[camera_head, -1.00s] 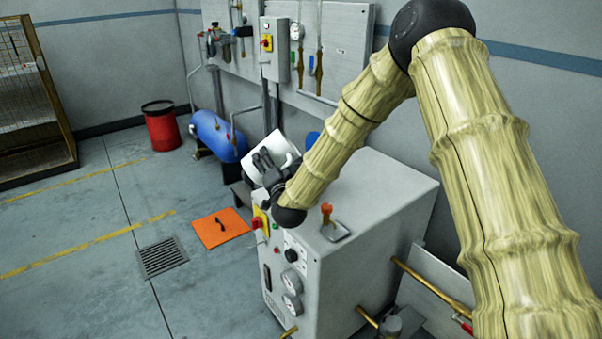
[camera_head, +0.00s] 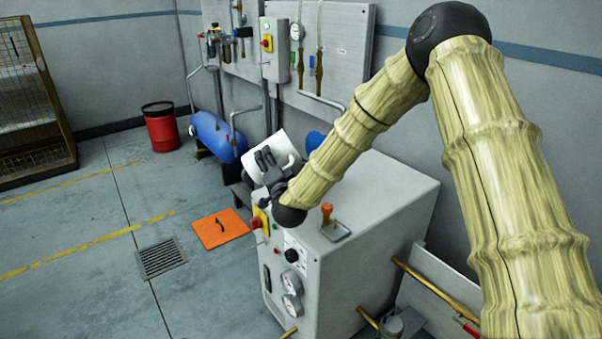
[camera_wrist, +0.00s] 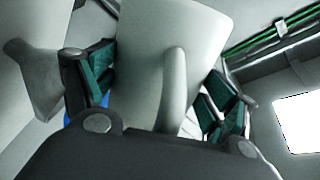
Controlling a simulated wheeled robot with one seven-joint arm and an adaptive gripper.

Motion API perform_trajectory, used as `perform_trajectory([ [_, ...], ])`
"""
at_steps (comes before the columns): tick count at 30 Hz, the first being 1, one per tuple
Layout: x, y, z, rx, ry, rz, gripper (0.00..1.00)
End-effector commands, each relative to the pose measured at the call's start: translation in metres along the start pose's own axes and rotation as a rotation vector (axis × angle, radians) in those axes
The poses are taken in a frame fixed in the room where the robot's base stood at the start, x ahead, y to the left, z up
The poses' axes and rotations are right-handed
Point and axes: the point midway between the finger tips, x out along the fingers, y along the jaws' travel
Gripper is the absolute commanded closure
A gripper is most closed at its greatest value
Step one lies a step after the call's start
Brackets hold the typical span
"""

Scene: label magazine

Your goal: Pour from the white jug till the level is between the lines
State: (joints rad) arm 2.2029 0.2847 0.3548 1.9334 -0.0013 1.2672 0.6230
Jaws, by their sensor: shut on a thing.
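The white jug (camera_head: 262,157) is in my gripper (camera_head: 270,170), tilted, above the far left part of the grey machine cabinet in the head view. In the wrist view the jug (camera_wrist: 155,60) fills the middle, its handle facing the camera. The fingers of my gripper (camera_wrist: 155,90) lie on either side of it, shut on it. The jug's mouth, the liquid, any level lines and the vessel below cannot be made out. A pale funnel-like form (camera_wrist: 35,75) shows left of the jug in the wrist view.
The grey cabinet (camera_head: 385,200) has an orange-topped lever (camera_head: 327,210), gauges and a red button on its yellow plate. A blue tank (camera_head: 215,137) stands behind it. A red bin (camera_head: 161,128) and an orange plate (camera_head: 219,228) are on the floor.

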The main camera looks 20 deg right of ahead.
Motion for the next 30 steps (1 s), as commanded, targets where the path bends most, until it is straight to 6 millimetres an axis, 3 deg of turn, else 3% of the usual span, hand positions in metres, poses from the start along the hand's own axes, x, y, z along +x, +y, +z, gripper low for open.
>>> perform_trajectory([
  [30, 0.0003, 0.0001, -0.0019, 0.139, 0.002, -0.001, 0.62],
])
